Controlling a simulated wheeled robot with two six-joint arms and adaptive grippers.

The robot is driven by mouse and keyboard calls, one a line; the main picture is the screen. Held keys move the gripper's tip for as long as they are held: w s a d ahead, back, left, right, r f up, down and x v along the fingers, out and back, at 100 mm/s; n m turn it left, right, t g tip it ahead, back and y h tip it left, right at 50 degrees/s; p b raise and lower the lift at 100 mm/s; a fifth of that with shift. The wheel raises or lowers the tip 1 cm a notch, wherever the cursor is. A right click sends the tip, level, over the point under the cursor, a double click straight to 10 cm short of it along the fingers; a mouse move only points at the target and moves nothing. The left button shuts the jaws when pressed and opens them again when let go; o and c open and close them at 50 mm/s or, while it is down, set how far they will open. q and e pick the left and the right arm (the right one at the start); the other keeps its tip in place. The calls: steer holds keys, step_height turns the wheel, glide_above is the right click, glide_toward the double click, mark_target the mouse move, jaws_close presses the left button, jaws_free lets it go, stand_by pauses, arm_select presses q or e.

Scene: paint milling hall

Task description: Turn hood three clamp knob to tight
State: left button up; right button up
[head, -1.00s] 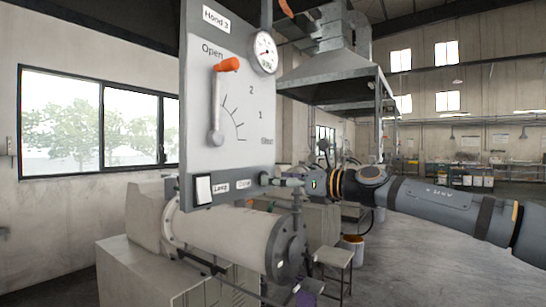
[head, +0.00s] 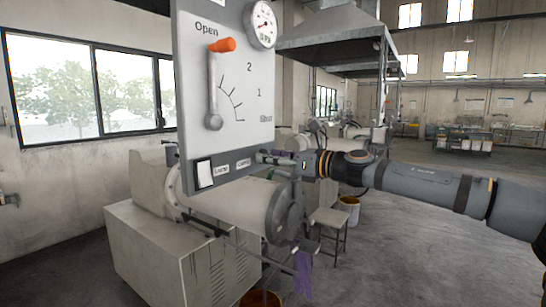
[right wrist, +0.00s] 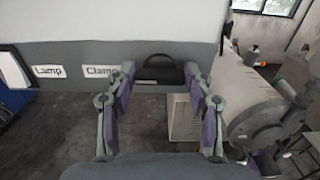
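The hood three panel (head: 240,140) is a light grey board with a grey lower strip. The clamp knob (right wrist: 160,70) is a dark, rounded knob on that strip, right of the "Clamp" label (right wrist: 101,72) in the right wrist view. My right gripper (right wrist: 160,76) is in front of the strip, its purple-padded fingers on either side of the knob with a small gap. It also shows at the panel's lower right corner in the head view (head: 266,157), where it mostly hides the knob. My left gripper is in neither current view.
An orange-tipped lever (head: 214,85) stands upright at "Open" on the panel, below a round gauge (head: 260,25). A white lamp switch (head: 204,173) sits at the lower left. A pale cylindrical mill (head: 240,208) lies below, with a stool (head: 328,225) beside it.

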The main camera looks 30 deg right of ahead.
steer(key=c, duration=0.3)
steer(key=shift+c, duration=0.2)
steer(key=shift+w+d+f+m, duration=0.1)
steer(key=shift+d+m, duration=0.1)
steer(key=shift+m, duration=4.25)
steer(key=shift+d+m, duration=0.15)
steer(key=shift+m, duration=4.3)
steer(key=o, duration=1.2)
steer(key=shift+f, duration=0.1)
steer(key=shift+c, duration=0.2)
